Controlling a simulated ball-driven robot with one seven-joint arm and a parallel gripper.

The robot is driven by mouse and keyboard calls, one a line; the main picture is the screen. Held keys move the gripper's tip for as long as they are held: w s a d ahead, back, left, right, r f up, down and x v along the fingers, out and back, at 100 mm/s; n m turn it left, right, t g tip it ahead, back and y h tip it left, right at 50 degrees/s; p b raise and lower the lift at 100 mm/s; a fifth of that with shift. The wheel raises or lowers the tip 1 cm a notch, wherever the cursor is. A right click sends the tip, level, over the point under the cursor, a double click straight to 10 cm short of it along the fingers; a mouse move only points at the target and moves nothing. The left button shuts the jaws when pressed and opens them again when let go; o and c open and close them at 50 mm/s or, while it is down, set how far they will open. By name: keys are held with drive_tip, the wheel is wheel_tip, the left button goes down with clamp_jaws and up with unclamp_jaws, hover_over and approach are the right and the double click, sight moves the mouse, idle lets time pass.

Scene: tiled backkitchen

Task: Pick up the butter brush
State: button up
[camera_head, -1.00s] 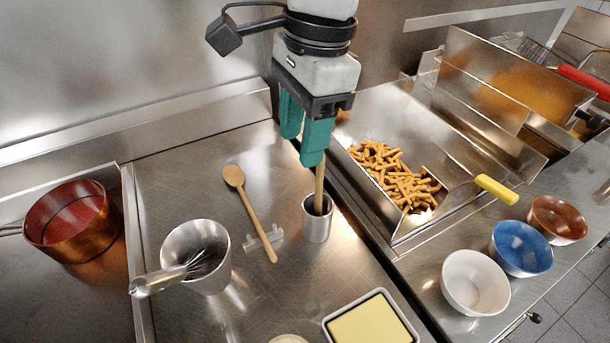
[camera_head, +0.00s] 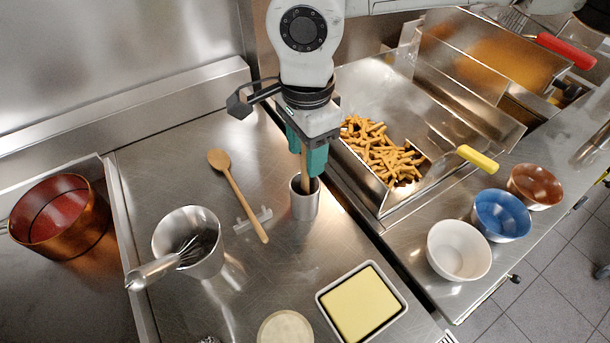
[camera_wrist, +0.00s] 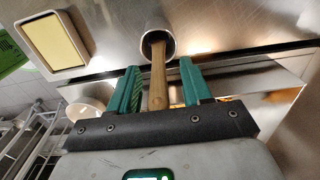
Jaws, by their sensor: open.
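The butter brush shows as a wooden handle (camera_head: 305,168) standing in a small steel cup (camera_head: 304,203) on the counter; its lower end is hidden inside the cup. My gripper (camera_head: 307,165) is at the handle above the cup, its green fingers pointing down. In the wrist view the handle (camera_wrist: 158,80) runs between the two open fingers (camera_wrist: 158,85), with a gap on each side. The cup (camera_wrist: 156,42) lies just beyond the fingertips there.
A wooden spoon (camera_head: 240,198) lies left of the cup. A steel pot with a whisk (camera_head: 187,235), a copper pot (camera_head: 62,222) and a butter tray (camera_head: 401,297) stand around. A fries bin (camera_head: 419,205) is to the right, beyond it several bowls, including a white one (camera_head: 458,252).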

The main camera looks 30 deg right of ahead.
drive_tip(key=shift+f, duration=0.35)
clamp_jaws()
